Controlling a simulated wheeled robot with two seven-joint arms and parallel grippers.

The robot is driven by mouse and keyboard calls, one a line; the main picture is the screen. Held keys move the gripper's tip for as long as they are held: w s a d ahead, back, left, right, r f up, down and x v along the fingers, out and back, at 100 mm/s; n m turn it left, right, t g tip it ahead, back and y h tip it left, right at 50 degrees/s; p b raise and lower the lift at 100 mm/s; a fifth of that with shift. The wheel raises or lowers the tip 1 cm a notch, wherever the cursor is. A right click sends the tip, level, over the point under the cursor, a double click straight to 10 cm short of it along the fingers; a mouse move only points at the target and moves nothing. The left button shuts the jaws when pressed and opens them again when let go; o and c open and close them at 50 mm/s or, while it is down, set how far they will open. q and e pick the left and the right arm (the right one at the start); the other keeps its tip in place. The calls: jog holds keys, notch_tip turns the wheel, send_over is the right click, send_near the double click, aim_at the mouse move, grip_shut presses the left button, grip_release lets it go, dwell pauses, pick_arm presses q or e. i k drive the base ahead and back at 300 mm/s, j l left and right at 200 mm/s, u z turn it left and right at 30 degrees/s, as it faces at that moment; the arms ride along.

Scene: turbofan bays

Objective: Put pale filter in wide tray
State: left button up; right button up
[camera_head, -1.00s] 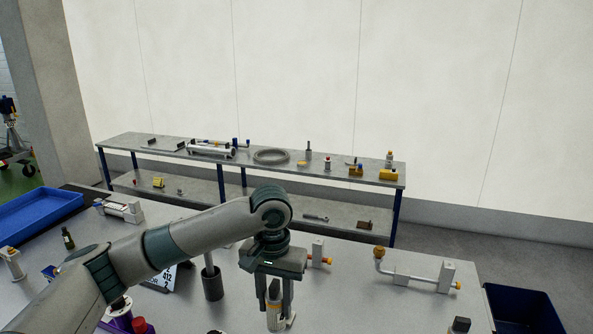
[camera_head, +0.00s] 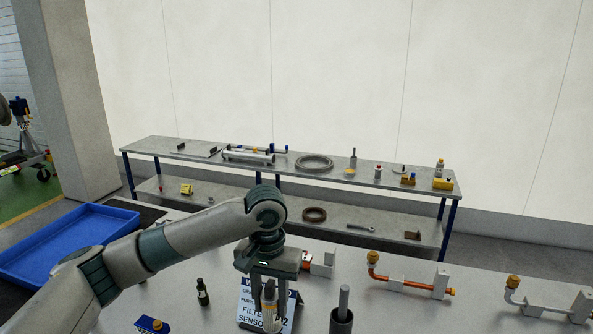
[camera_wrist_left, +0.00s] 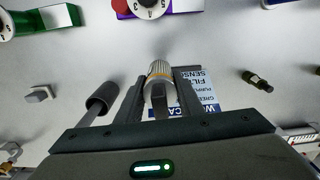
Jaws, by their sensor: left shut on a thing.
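My left gripper (camera_head: 268,300) is shut on the pale filter (camera_head: 270,319), a whitish cylinder with an orange band, held upright below the hand. In the left wrist view the filter (camera_wrist_left: 160,79) sits between the two fingers. Whether its lower end touches the bench is hard to tell. A wide blue tray (camera_head: 113,203) lies at the left end of the bench, left of the gripper and beyond my forearm. The part of its floor that shows is empty. My right gripper is not in view.
A printed sign (camera_head: 250,307) stands behind the filter. A dark cylinder with a rod (camera_head: 342,318) is close to its right. Pipe fittings (camera_head: 410,285) stand further right. A shelf bench (camera_head: 330,173) is behind.

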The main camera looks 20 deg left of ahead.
aim_at(48, 263)
jog(key=i+j, duration=0.1)
jog(key=j, duration=1.1)
jog(key=i+j+u, duration=0.1)
jog(key=j, duration=0.55)
jog(key=i+j, duration=0.15)
jog(key=j, duration=0.45)
jog(key=i+j, duration=0.1)
jog(key=j, duration=0.5)
jog(key=i+j, duration=0.1)
jog(key=j, duration=0.5)
jog(key=k+u, duration=0.05)
